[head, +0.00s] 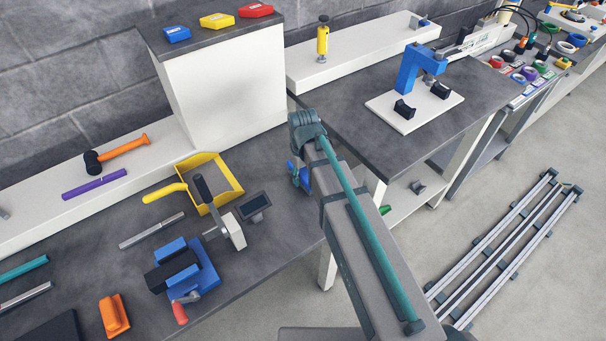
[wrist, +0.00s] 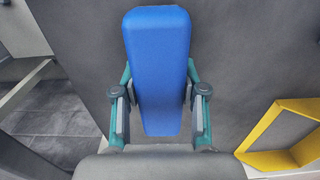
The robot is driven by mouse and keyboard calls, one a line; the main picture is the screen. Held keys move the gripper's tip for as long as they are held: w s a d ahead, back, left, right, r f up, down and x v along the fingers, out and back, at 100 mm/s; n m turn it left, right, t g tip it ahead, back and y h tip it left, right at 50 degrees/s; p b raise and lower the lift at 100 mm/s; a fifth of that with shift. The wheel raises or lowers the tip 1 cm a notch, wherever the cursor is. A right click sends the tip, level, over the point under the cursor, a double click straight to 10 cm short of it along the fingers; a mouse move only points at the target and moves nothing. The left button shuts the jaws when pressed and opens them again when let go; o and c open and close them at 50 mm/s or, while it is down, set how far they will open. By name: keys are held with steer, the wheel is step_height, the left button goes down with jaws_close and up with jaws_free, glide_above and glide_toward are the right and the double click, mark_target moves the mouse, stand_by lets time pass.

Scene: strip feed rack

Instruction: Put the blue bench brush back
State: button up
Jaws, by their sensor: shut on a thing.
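The blue bench brush (wrist: 158,70) fills the middle of the wrist view as a long blue block. My gripper (wrist: 160,112) is shut on it, with one finger against each side. In the head view only a bit of blue (head: 304,179) shows beside my arm, near the right end of the left bench; my arm hides most of the brush and the gripper. I cannot see bristles. A yellow dustpan (head: 226,177) with a yellow handle lies on the bench to the left; part of its rim (wrist: 262,132) shows at the right of the wrist view.
A blue vise (head: 201,272), a grey clamp-like tool (head: 232,231) and a small dark panel (head: 255,206) stand on the left bench. An orange mallet (head: 122,148) and purple bar (head: 94,184) lie on the white ledge. A gap separates this bench from the right one (head: 345,125).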

mark_target(303, 171)
steer(key=shift+f, duration=0.2)
steer(key=o, duration=1.1)
steer(key=shift+r, duration=0.1)
steer(key=shift+c, duration=0.2)
steer(key=shift+r+b, duration=1.65)
steer(key=shift+r, duration=4.5)
